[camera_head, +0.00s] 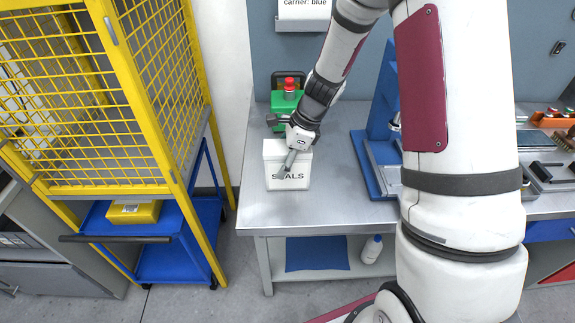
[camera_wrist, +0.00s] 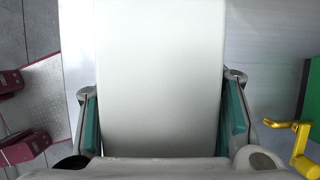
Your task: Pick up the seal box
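The seal box is a white box lettered "SEALS" (camera_head: 273,172) that stands upright on the grey bench, near its left end. My gripper (camera_head: 283,150) is over it, with one finger down in front of the lettered face and the other towards the far side, partly hidden. In the wrist view the white box (camera_wrist: 160,60) fills the middle, between the two teal-padded fingers of my gripper (camera_wrist: 162,88). The fingers are spread on both sides of it, with what look like narrow gaps. Light contact cannot be ruled out.
A green device with a red button (camera_head: 289,88) stands close behind the box. A blue press frame (camera_head: 367,165) is to the right on the bench (camera_head: 330,205). A yellow mesh cage (camera_head: 100,90) and a blue cart (camera_head: 180,255) are on the left. The bench front is clear.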

